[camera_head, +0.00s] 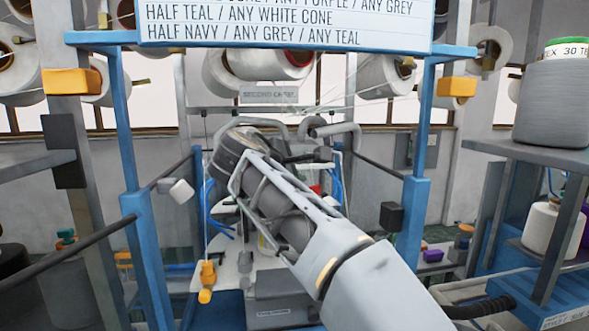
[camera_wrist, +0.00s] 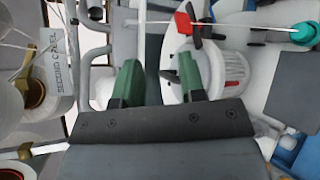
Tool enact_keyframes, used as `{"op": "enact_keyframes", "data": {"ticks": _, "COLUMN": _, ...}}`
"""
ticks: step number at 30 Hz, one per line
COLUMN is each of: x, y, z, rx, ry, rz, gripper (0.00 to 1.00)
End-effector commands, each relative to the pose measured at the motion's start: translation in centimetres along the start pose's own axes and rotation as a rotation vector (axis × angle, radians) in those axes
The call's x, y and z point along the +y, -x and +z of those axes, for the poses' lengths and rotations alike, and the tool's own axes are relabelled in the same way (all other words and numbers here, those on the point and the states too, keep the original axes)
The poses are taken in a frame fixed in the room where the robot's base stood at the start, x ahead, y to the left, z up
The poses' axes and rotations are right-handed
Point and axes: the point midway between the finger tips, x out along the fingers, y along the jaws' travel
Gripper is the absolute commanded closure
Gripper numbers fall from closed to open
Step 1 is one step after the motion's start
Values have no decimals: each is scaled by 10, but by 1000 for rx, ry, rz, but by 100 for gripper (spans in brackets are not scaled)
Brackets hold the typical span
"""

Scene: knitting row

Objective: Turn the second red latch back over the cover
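One red latch (camera_wrist: 184,24) shows at the top of the wrist view, beside a dark clip and a thin pale line. I cannot tell whether it is the second latch. A small red patch (camera_head: 316,188) shows behind my arm in the head view. Just below the latch is a white round housing (camera_wrist: 235,72) with a red-marked face; I cannot tell whether it is the cover. My gripper (camera_wrist: 158,76) has two green fingers, spread apart with nothing held between them. The latch lies beyond the fingertips, apart from them. In the head view my arm hides the gripper.
A sign reading SECOND CREEL (camera_head: 268,94) hangs behind the machine. A grey tube (camera_wrist: 97,55) runs left of the fingers; a teal part (camera_wrist: 303,34) is at right.

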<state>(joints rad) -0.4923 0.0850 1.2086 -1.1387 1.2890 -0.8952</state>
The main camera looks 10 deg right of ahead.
Motion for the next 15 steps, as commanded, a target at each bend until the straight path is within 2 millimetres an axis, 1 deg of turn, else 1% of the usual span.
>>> {"op": "enact_keyframes", "data": {"ticks": 3, "x": 1, "y": 0, "z": 1, "rx": -8, "ry": -176, "rz": 18, "gripper": 63}}
{"op": "enact_keyframes", "data": {"ticks": 15, "x": 3, "y": 2, "z": 4, "rx": -14, "ry": -776, "rz": 94, "gripper": 63}}
